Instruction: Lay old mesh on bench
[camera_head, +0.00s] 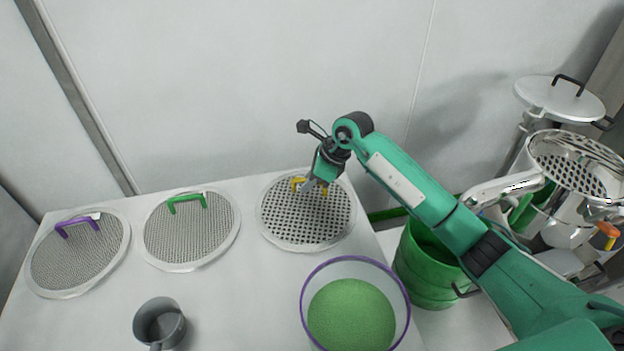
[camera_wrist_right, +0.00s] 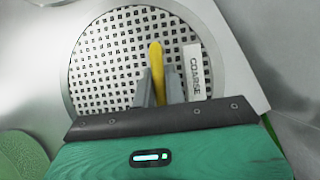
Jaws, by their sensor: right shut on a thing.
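A round coarse mesh (camera_head: 305,222) with a yellow handle (camera_head: 323,188) lies at the right end of the white bench (camera_head: 240,290). In the right wrist view the mesh (camera_wrist_right: 105,70) carries a label reading COARSE. My right gripper (camera_head: 310,187) is shut on the yellow handle (camera_wrist_right: 156,58), its two fingers on either side of it. The mesh looks flat on or very close to the bench; I cannot tell if a small gap is left. Two more meshes lie to its left, one with a green handle (camera_head: 188,203) and one with a purple handle (camera_head: 78,227). My left gripper is not in view.
A purple-rimmed clear tub of green granules (camera_head: 350,315) stands in front of the mesh. A grey cup (camera_head: 160,322) stands at the front left. A green bin (camera_head: 425,265) and shiny metal equipment (camera_head: 575,165) stand to the right. A wall is behind.

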